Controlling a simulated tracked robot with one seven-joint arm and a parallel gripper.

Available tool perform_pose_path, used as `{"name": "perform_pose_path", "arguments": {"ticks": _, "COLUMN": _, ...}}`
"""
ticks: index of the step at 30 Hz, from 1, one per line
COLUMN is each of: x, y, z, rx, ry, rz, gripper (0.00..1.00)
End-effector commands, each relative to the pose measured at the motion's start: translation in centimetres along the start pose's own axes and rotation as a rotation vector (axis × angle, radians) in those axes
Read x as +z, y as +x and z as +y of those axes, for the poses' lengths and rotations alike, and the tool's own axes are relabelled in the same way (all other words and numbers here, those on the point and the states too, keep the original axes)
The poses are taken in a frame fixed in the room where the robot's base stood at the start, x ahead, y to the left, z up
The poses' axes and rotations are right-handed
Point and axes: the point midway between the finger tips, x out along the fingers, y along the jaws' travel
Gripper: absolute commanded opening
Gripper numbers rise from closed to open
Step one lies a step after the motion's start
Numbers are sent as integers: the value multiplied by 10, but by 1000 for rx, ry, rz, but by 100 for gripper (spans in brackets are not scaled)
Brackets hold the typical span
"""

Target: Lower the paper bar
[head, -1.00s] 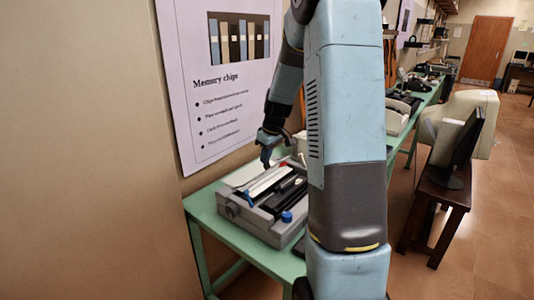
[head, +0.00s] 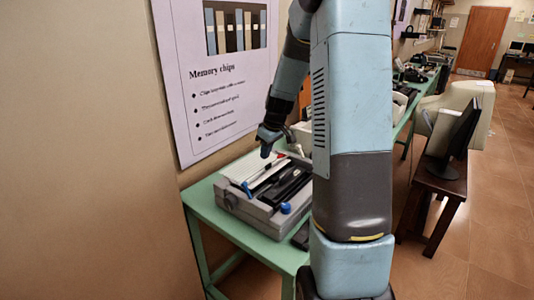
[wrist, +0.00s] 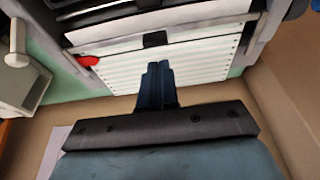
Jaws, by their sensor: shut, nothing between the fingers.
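The grey typewriter-like machine (head: 240,209) stands on the green table. It has blue knobs, one of them at its front right corner (head: 286,208). My gripper (head: 266,153) is over its back part, pointing down, shut and empty. In the wrist view my gripper's blue fingers (wrist: 158,66) are together over the pale slatted rear of the machine (wrist: 200,66). I cannot tell surely whether this is the paper bar, or whether the fingers touch anything.
A red knob (wrist: 88,61) is at the left in the wrist view. A wall poster (head: 225,80) hangs behind the green table (head: 250,240). More machines line the tables to the back right. A monitor (head: 452,145) stands on a brown stand. The floor at right is open.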

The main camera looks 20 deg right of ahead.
Motion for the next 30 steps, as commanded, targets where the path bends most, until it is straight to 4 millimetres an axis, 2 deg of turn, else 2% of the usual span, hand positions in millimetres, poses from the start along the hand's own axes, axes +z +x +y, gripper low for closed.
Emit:
{"name": "perform_pose_path", "arguments": {"ticks": 13, "x": -5, "y": 1, "z": 0, "rx": 0, "ry": -1, "rz": 0, "gripper": 0}}
{"name": "perform_pose_path", "arguments": {"ticks": 17, "x": -7, "y": -4, "z": -1, "rx": 0, "ry": -2, "rz": 1, "gripper": 0}}
{"name": "perform_pose_path", "arguments": {"ticks": 24, "x": -18, "y": -40, "z": -2, "rx": 2, "ry": -6, "rz": 2, "gripper": 0}}
{"name": "perform_pose_path", "arguments": {"ticks": 30, "x": 4, "y": -73, "z": -1, "rx": 2, "ry": -1, "rz": 1, "gripper": 0}}
